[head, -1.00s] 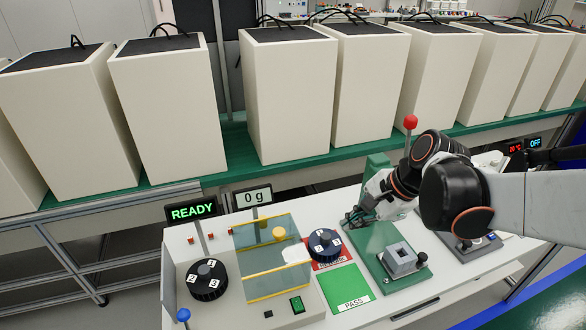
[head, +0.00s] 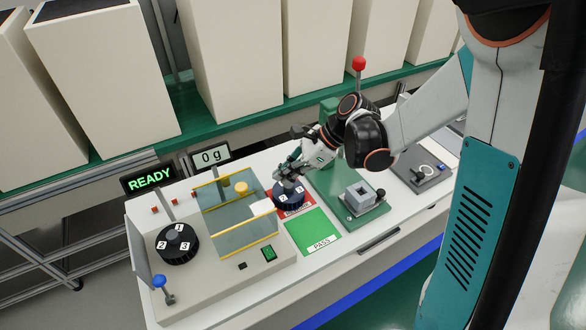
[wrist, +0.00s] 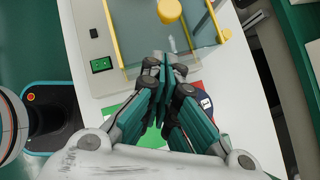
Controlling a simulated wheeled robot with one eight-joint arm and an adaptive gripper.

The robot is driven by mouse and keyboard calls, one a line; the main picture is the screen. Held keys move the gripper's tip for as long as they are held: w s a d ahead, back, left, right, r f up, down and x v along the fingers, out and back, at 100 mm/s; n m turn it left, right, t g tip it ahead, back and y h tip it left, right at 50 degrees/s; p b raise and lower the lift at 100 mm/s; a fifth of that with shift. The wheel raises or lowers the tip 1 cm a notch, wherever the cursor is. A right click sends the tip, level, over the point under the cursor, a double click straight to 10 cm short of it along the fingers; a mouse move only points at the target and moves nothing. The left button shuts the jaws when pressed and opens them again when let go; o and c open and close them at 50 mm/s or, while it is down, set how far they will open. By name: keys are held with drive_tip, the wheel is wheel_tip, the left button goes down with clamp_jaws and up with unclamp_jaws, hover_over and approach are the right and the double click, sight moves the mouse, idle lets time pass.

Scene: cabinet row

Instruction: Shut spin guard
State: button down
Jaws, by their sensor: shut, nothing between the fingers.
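The spin guard (head: 232,228) is a clear, bluish panelled enclosure with yellow edge bars, on the grey-white machine at the left of the bench. A yellow knob (head: 241,188) shows in it, and a small white block (head: 262,207) is at its right edge. Its yellow bars (wrist: 115,32) also show at the top of the wrist view. My gripper (head: 280,176) is shut and empty, over the dark numbered dial (head: 289,194) to the right of the guard. In the wrist view my fingertips (wrist: 163,60) point at the guard's near side. Contact cannot be told.
A second numbered dial (head: 177,244) and a blue-topped lever (head: 160,283) are left of the guard. A green button (head: 268,253) is in front. The green PASS pad (head: 314,233) and a green fixture (head: 359,199) lie to the right. The READY screen (head: 149,178) stands behind.

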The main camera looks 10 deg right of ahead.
sight(249, 194)
drive_tip(key=a+f, duration=0.1)
drive_tip(key=a+f+b, duration=0.1)
drive_tip(key=a, duration=0.1)
drive_tip(key=w+a+f, duration=0.1)
drive_tip(key=a, duration=0.1)
drive_tip(key=shift+a+f+b, duration=0.25)
drive_tip(key=shift+f+b, duration=0.05)
drive_tip(key=shift+b, duration=0.05)
drive_tip(key=shift+w+a, duration=0.1)
drive_tip(key=shift+a, duration=0.3)
drive_tip(key=shift+a, duration=0.15)
drive_tip(key=s+a, duration=0.2)
drive_tip(key=a, duration=0.7)
drive_tip(key=s+a+b, duration=0.1)
drive_tip(key=s+a, duration=0.2)
drive_tip(key=a, duration=0.6)
drive_tip(key=shift+s, duration=0.15)
